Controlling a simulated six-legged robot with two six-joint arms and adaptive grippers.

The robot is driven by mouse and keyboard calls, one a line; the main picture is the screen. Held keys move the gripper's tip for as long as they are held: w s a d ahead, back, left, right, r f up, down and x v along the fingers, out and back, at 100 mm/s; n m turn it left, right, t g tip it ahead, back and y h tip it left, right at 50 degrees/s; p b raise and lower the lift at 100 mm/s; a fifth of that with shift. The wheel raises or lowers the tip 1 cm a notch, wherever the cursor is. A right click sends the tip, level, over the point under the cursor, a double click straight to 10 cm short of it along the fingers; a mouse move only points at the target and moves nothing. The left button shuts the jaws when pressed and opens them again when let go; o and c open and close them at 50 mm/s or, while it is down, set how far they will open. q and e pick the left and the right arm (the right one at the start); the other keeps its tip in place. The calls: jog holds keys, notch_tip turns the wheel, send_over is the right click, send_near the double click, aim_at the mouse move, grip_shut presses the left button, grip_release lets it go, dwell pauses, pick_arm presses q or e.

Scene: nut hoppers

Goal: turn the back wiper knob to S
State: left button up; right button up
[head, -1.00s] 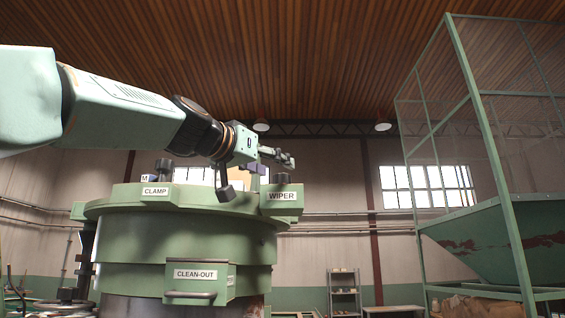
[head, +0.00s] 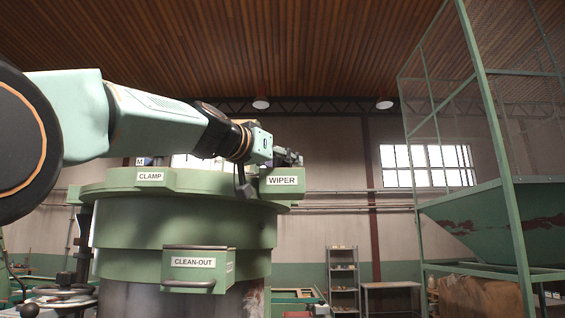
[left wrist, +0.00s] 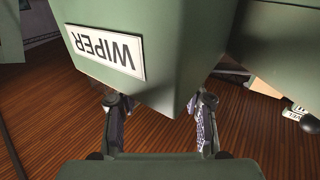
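The wiper box (head: 268,184), pale green with a white WIPER label (head: 282,181), sits on the right rim of the green hopper top (head: 213,180). I cannot make out the wiper knob now; my gripper is just above the box. My left gripper (head: 288,158) reaches in from the left over the box. In the left wrist view the wiper box (left wrist: 178,60) fills the upper middle, its label upside down. There the left gripper's two fingers (left wrist: 158,104) are apart, with the box's lower corner between them in the picture. I cannot tell whether they touch it. My right gripper is not in view.
A CLAMP label (head: 150,176) and a small M plate (head: 140,161) are on the hopper's left side. A CLEAN-OUT drawer (head: 195,268) juts out below. A green caged frame (head: 500,150) stands at the right. Shelves (head: 343,280) stand behind.

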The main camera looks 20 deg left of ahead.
pick_arm(q)
jog(key=shift+s+d+r, duration=0.1)
jog(key=shift+s+d, duration=0.05)
jog(key=shift+d, duration=0.1)
jog(key=shift+c, duration=1.4)
jog(key=shift+a, duration=0.2)
grip_shut()
jog(key=shift+s+r, duration=0.1)
jog(key=shift+r, duration=0.1)
jog(key=shift+o, duration=2.1)
grip_release()
jog(key=o, duration=0.3)
jog(key=shift+s, duration=0.3)
jog(key=shift+o, duration=0.5)
